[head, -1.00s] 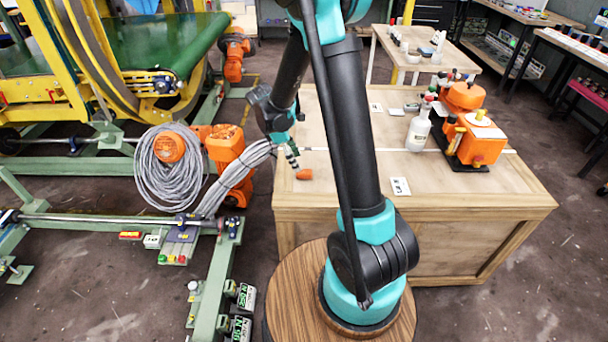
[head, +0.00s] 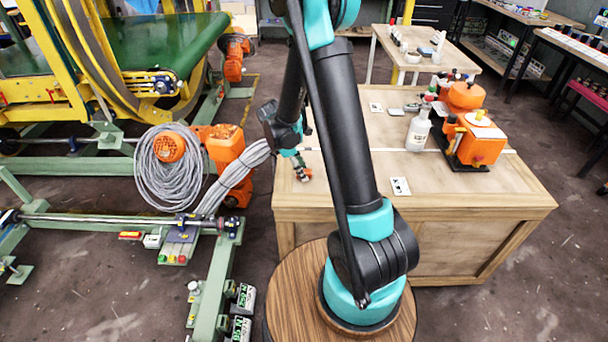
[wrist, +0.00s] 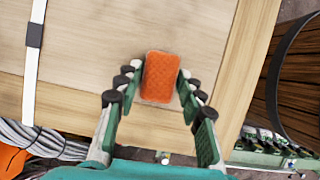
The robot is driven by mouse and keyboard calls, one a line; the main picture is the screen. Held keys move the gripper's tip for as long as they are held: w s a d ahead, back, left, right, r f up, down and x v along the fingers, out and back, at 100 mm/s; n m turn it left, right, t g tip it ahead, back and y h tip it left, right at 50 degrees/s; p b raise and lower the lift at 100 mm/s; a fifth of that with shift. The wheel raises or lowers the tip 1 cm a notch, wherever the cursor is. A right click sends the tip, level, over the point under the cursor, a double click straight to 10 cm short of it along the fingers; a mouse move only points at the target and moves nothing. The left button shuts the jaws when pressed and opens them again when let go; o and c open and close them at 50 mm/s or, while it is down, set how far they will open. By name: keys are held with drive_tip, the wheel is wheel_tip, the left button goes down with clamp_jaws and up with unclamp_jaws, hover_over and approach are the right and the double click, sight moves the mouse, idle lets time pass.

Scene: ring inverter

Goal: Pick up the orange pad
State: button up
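The orange pad (wrist: 159,77) is a small rounded rectangle with a textured top, near the edge of the wooden table in the wrist view. My gripper (wrist: 158,95) has its fingers apart, one on each side of the pad. The fingertips reach alongside the pad's lower half, with the left one very close to or touching it; I cannot tell if they touch. In the head view my gripper (head: 303,172) is low over the table's left part, and the pad is mostly hidden by it.
The wooden table (head: 460,205) is clear around the gripper. A white bottle (head: 418,130) and an orange machine (head: 478,140) stand at its right. A white card (head: 400,186) lies near the front. Grey coiled cable (head: 165,180) hangs left of the table.

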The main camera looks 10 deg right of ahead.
drive_tip(key=c, duration=0.5)
drive_tip(key=shift+r, duration=0.15)
wheel_tip(320, 180, up, 20)
drive_tip(key=shift+f, duration=0.1)
idle(0.4)
